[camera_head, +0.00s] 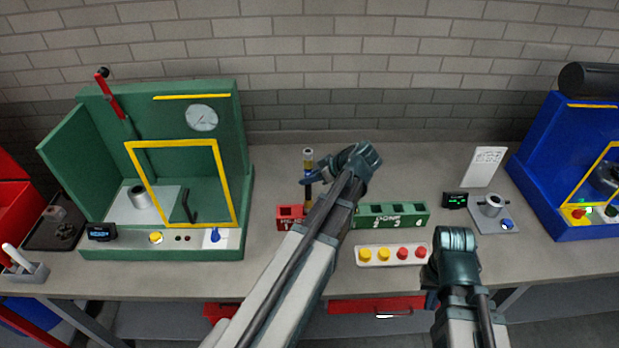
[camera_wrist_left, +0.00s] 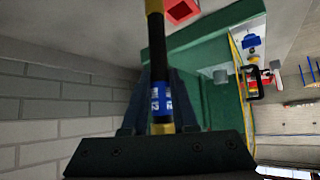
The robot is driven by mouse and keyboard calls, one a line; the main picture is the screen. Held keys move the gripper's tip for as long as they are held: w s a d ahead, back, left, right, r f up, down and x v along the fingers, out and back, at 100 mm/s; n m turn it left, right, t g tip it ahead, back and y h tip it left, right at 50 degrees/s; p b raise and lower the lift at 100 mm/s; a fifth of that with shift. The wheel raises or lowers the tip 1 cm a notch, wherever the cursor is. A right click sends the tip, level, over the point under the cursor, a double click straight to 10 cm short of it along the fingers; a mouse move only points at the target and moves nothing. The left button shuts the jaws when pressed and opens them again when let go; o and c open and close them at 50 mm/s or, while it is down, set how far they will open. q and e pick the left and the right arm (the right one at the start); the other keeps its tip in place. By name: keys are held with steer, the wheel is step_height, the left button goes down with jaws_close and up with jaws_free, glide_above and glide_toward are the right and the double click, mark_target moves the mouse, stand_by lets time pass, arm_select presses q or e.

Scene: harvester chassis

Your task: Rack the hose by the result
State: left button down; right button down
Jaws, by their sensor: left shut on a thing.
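A short black hose with yellow bands and a blue label (camera_head: 308,157) stands roughly upright in the head view. My left gripper (camera_head: 309,183) is shut on it; the wrist view shows the hose (camera_wrist_left: 157,55) between the two fingers. A red rack marked with "RE" (camera_head: 289,212) lies below the hose, partly hidden by my left arm. Whether the hose's lower end is in a slot is hidden. A green rack marked "DONE" (camera_head: 405,220) with several numbered slots is to the right. My right gripper (camera_head: 431,299) hangs at the front; its fingers are unclear.
A green press with a yellow frame and gauge (camera_head: 247,165) stands at left, a blue machine (camera_head: 540,150) at right.

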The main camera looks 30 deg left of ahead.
mark_target(310, 199)
arm_select(q)
steer(key=shift+f+b, duration=2.95)
steer(key=shift+f, duration=0.15)
steer(key=c, duration=0.6)
jaws_free()
steer(key=shift+r, duration=0.1)
steer(key=w+p+v, duration=0.1)
steer(key=p+v, duration=0.8)
steer(key=v, duration=0.4)
steer(key=shift+s+d+r, duration=0.25)
steer(key=shift+s+d, duration=0.05)
steer(key=shift+s, duration=0.2)
